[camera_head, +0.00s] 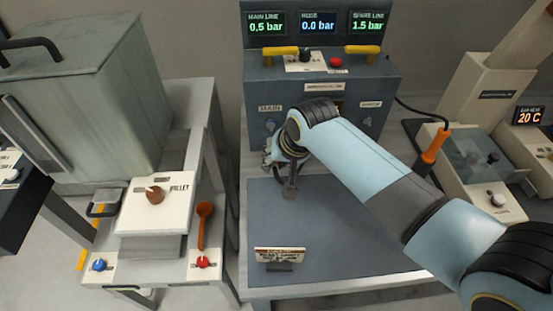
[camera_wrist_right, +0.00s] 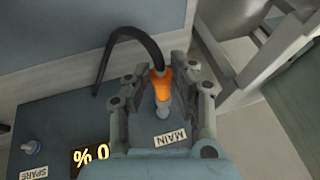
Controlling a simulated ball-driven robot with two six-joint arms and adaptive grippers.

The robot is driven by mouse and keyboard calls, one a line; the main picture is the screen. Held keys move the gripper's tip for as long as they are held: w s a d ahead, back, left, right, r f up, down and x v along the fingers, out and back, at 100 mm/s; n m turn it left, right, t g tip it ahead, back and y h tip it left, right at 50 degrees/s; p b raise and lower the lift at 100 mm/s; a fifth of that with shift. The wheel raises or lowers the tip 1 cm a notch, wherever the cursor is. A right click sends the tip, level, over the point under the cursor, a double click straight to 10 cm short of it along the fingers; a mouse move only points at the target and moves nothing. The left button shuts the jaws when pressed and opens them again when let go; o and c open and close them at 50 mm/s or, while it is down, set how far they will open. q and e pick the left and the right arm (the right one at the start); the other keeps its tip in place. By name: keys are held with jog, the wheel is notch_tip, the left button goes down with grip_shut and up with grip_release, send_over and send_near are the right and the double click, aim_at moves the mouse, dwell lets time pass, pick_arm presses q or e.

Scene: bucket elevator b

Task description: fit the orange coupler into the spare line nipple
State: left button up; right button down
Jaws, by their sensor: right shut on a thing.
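The orange coupler (camera_wrist_right: 161,85) is between the fingers of my right gripper (camera_wrist_right: 163,92) in the wrist view, with a black hose (camera_wrist_right: 128,36) curving from its back. Its front lines up with a pale nipple (camera_wrist_right: 163,108) beside the MAIN label; I cannot tell whether they are joined. The spare line nipple (camera_wrist_right: 30,147) is bare, beside the SPARE label at lower left. In the head view my right gripper (camera_head: 279,165) is in front of the panel's MAIN side, and my wrist hides the coupler. The spare nipple (camera_head: 367,121) shows at the panel's right. My left gripper is out of view.
The dark panel (camera_head: 320,88) has yellow levers (camera_head: 281,51), a red button (camera_head: 335,62) and displays reading main 0.5, hose 0.0, spare 1.5 bar. A small sign (camera_head: 279,255) stands on the mat (camera_head: 345,245). An orange-handled tool (camera_head: 435,145) stands at right.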

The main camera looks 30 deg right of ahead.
jog(key=shift+s+a+p, duration=0.2)
jog(key=shift+s+a, duration=0.25)
jog(key=shift+s, duration=0.45)
jog(key=shift+s+a+p, duration=0.2)
jog(key=shift+s+a, duration=0.2)
jog(key=shift+s, duration=0.45)
